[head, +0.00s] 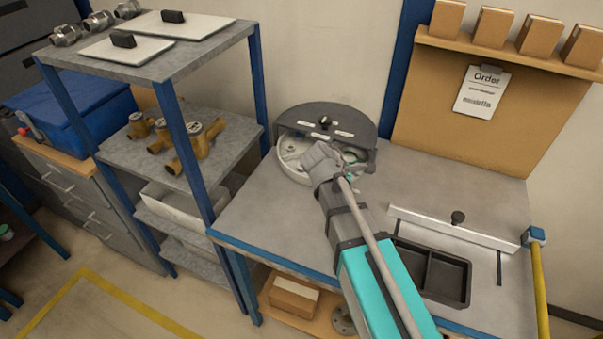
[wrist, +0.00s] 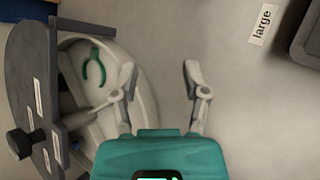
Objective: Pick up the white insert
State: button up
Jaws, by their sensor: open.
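A round white tray (head: 287,160) with compartments sits on the bench under a dark grey half cover (head: 359,121). In the wrist view the tray (wrist: 145,86) lies at the left, and a green C-shaped piece (wrist: 95,70) rests in one compartment. I cannot pick out a separate white insert with certainty against the pale tray. My gripper (wrist: 160,70) is open and shows nothing between its fingers. Its left finger overlaps the tray's rim in the picture; its right finger is over bare bench. In the head view my arm hides part of the tray.
A dark two-compartment bin (head: 465,284) stands at the bench's front right, near a metal rail (head: 450,228) with a black knob. A grey shelf (head: 215,62) with brass meter bodies (head: 198,140) stands at the left. The bench (head: 265,215) is clear left of my arm.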

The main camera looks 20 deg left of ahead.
aim_at(301, 165)
jog(key=a+n+t+b, duration=0.1)
jog(key=a+n, duration=0.1)
jog(key=a, duration=0.2)
jog(key=a+n+t+b, duration=0.1)
jog(key=a+n, duration=0.1)
jog(key=a, duration=0.2)
jog(key=a+f+n+t+b, duration=0.1)
jog(key=a+n, duration=0.1)
jog(key=a, duration=0.1)
jog(key=shift+s+a, duration=0.4)
jog(key=s+a+n+t+b, duration=0.1)
jog(key=a+n, duration=0.1)
jog(key=a, duration=0.1)
jog(key=s+a+n+t+b, duration=0.1)
jog(key=a+n, duration=0.1)
jog(key=a, duration=0.2)
jog(key=s+a+n+t+b, duration=0.1)
jog(key=a, duration=0.2)
jog(key=shift+a+r+n+y, duration=0.2)
jog(key=shift+r+n+y, duration=0.1)
jog(key=shift+n, duration=0.1)
jog(key=shift+s+a+n+t, duration=0.3)
jog(key=shift+a, duration=0.25)
jog(key=shift+r, duration=0.1)
jog(key=shift+w+d, duration=0.1)
jog(key=b+x, duration=0.3)
jog(key=x, duration=0.5)
jog(key=shift+w+f, duration=0.2)
